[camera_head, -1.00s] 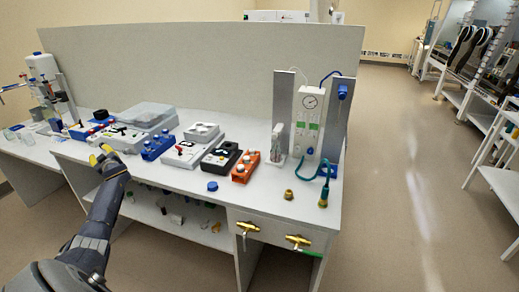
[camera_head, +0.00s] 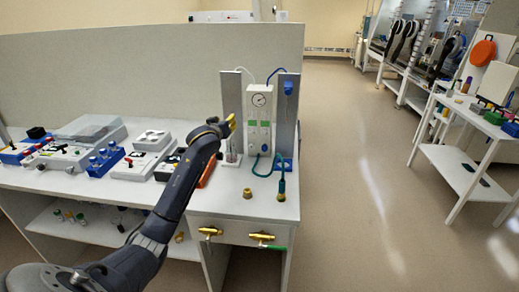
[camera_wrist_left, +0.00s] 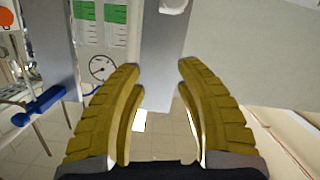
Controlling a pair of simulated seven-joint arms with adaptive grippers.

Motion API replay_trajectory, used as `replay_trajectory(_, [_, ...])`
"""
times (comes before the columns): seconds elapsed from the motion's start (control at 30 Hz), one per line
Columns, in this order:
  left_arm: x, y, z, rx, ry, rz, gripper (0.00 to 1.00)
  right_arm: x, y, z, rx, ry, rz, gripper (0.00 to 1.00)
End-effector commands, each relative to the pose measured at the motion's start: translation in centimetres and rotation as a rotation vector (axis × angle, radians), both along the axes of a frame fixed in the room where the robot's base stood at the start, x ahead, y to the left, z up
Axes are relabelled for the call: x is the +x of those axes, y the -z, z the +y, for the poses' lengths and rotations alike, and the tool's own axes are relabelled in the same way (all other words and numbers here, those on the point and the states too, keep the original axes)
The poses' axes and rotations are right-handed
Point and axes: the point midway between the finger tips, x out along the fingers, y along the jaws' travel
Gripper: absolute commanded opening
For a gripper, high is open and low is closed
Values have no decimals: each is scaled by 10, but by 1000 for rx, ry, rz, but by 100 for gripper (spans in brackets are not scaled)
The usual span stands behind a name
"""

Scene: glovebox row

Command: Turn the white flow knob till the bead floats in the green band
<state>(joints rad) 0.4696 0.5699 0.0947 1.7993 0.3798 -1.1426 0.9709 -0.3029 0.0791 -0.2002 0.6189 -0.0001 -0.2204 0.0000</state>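The flow panel (camera_head: 250,110) stands upright at the right end of the bench, with a round gauge (camera_head: 259,99) and two tubes carrying green bands (camera_head: 264,123). The green bands (camera_wrist_left: 88,12) and gauge (camera_wrist_left: 102,67) also show in the left wrist view, upside down. I cannot make out the white flow knob or the bead. My left gripper (camera_head: 232,122) is in front of the grey plate left of the panel. In the left wrist view its yellow fingers (camera_wrist_left: 160,75) are apart with nothing between them. My right gripper is not in view.
A blue fitting (camera_head: 288,88) sits on the right-hand plate. A teal hose (camera_head: 265,174) loops below the panel, near a brass fitting (camera_head: 247,193). Boxes, including a blue rack (camera_head: 105,161), fill the bench to the left.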

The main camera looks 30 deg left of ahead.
Motion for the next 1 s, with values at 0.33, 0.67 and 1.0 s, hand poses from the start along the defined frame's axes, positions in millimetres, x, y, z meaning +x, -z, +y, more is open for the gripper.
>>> replay_trajectory(0.33, [-22,100,-97,-91,100,177,35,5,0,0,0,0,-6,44])
replay_trajectory(0.67, [3,117,-93,-99,101,189,35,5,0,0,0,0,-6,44])
replay_trajectory(1.0, [52,137,-79,-97,100,189,35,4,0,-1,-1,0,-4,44])
